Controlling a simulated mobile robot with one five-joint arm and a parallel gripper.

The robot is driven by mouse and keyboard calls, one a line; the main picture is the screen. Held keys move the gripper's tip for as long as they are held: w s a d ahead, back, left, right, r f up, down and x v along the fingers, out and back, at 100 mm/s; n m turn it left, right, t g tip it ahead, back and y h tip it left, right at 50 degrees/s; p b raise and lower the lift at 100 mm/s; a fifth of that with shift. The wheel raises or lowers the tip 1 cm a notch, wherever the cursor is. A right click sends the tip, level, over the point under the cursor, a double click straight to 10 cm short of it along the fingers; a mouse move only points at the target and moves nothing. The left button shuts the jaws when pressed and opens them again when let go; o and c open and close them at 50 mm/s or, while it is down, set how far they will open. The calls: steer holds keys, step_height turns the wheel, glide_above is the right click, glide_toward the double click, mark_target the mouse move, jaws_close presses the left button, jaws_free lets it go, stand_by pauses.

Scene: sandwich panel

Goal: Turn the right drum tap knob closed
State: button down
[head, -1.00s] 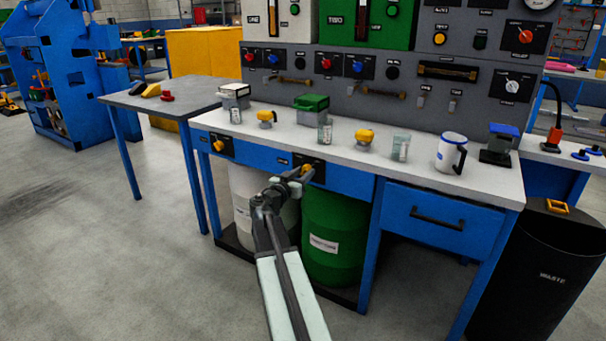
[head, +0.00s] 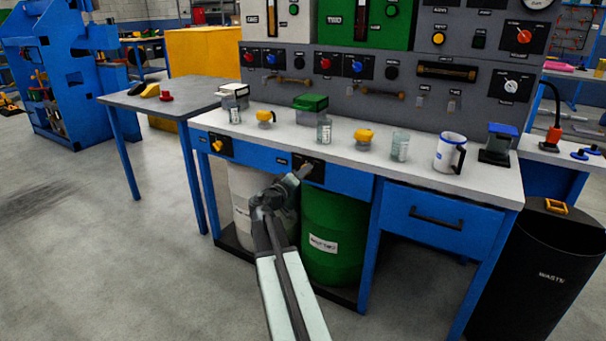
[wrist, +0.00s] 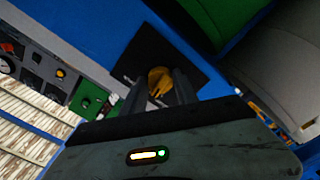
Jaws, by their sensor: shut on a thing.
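The right drum tap knob is yellow and sits on a black plate (head: 310,171) on the blue front of the bench, above the green drum (head: 332,240). In the wrist view the yellow knob (wrist: 159,80) shows between the two dark fingers of my gripper (wrist: 160,88). My gripper (head: 302,172) is shut on the knob, and in the head view it hides most of it. The left drum tap knob (head: 217,146) is also yellow, on its own black plate above the white drum (head: 245,200).
The bench top (head: 470,182) holds jars, yellow-topped items and a white mug (head: 449,152). A blue drawer (head: 432,217) is right of the knob, and a black waste bin (head: 535,270) stands farther right. The floor at the left is open.

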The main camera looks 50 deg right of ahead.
steer(key=shift+w+a+n, duration=0.1)
steer(key=shift+n, duration=3.6)
steer(key=c, duration=0.9)
jaws_free()
steer(key=shift+c, duration=0.2)
steer(key=v, duration=0.7)
steer(key=shift+a, duration=0.35)
